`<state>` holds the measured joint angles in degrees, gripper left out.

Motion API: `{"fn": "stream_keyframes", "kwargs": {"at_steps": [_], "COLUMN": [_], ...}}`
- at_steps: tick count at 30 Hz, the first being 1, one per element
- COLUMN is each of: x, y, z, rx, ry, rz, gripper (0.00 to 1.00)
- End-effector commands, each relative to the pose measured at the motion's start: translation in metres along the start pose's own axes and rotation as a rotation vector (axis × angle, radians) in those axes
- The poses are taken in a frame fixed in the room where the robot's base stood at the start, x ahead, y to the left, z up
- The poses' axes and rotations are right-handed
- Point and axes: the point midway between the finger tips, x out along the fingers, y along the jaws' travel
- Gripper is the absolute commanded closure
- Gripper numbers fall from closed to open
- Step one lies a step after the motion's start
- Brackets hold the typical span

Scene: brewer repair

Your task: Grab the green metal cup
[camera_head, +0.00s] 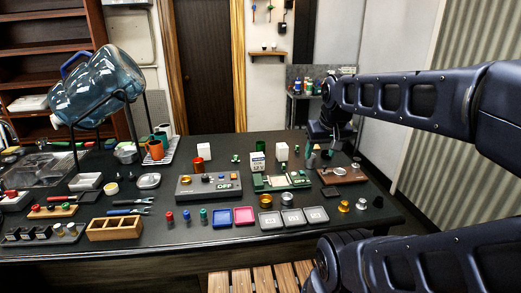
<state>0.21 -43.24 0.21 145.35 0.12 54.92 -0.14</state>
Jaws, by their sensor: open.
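Several small green items stand on the dark workbench (225,148), and I cannot tell for sure which one is the metal cup. A darker green piece (308,150) stands close to my gripper. Another green cup (160,137) shows behind an orange cup (155,151) on a rack at the left. My gripper (327,143) is open above the back right of the bench, small and dark, with its fingertips hard to make out. I see nothing held in it.
A large blue water bottle (97,87) lies tilted in a stand at the left. A grey device (209,187) and a green board (281,183) sit mid-bench. Grey trays (292,218) and a wooden box (115,228) line the front. White blocks stand near the green pieces.

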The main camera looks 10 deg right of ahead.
Motion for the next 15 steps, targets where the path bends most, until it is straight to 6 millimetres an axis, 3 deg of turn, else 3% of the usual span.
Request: {"fn": "stream_keyframes", "kwargs": {"at_steps": [2, 11, 15], "x": [0.0, 0.0, -0.002], "y": [0.0, 0.0, -0.001], "z": [0.0, -0.002, -0.018], "rx": [0.0, -0.004, -0.043], "ry": [0.0, -0.001, -0.013], "rz": [0.0, 0.0, 0.0], "gripper": [0.28, 0.28, 0.28]}}
